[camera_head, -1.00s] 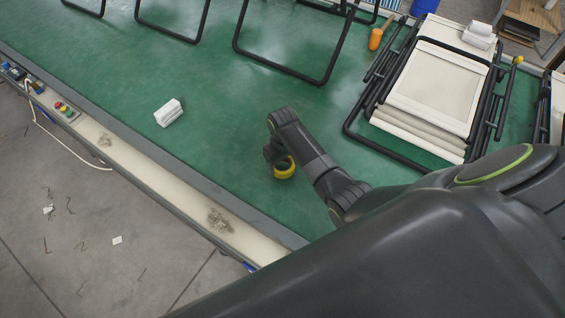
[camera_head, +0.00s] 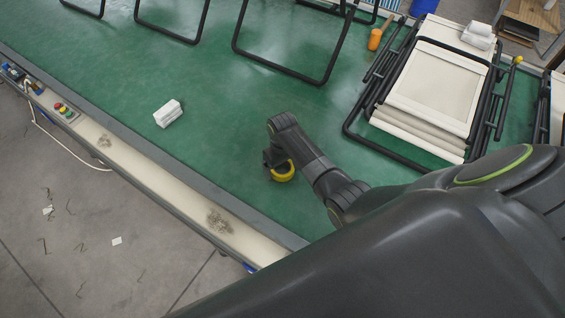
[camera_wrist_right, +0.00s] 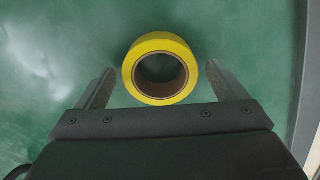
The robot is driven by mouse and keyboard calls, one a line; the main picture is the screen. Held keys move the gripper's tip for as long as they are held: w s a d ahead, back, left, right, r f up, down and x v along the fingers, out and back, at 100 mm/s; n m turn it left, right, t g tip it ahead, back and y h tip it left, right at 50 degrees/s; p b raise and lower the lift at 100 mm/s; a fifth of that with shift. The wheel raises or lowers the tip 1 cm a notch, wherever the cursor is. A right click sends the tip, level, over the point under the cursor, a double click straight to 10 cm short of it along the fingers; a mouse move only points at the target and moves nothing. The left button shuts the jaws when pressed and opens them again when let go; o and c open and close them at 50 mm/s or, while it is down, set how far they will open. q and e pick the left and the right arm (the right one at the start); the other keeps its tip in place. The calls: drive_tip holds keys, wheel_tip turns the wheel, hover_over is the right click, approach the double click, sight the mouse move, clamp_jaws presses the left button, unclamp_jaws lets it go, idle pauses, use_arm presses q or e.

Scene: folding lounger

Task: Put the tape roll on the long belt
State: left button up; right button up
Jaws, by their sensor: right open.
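The yellow tape roll (camera_head: 284,172) lies flat on the green surface of the long belt (camera_head: 225,130). In the right wrist view the tape roll (camera_wrist_right: 160,44) sits between the two open fingers, with a gap on each side and its brown core showing. My right gripper (camera_wrist_right: 159,88) is open and empty, low over the belt. In the head view my right gripper (camera_head: 272,166) is right by the roll and partly hides it. My left gripper is not in view.
A white block (camera_head: 168,113) lies on the belt to the left. Stacked lounger frames (camera_head: 432,85) with cream panels and an orange-handled mallet (camera_head: 376,38) lie at the right. Black frame loops stand at the back. The belt's middle is clear.

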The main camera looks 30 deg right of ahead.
wheel_tip(320, 180, up, 12)
drive_tip(key=shift+r, duration=0.15)
idle(0.4)
idle(0.4)
